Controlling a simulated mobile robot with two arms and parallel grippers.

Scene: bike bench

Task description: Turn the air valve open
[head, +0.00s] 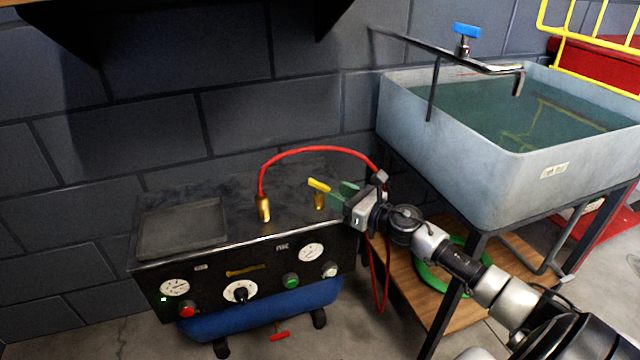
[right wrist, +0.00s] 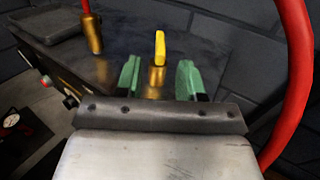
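The air valve has a yellow lever handle (head: 318,185) on a brass body (head: 319,201), on top of the black compressor panel box. In the right wrist view the yellow handle (right wrist: 160,47) stands upright above the brass body (right wrist: 156,76). My right gripper (head: 337,196) is just right of the valve in the head view. Its green fingers are apart and empty in the right wrist view (right wrist: 159,78), with the valve lined up in the gap, apparently just beyond the tips. I see no contact. My left gripper is not in view.
A brass fitting (head: 264,209) with a red hose (head: 315,149) stands left of the valve; the hose arches behind my right gripper. A shallow tray (head: 183,228) is at the box's left. A grey water tub (head: 450,150) stands on the right. The wall is close behind.

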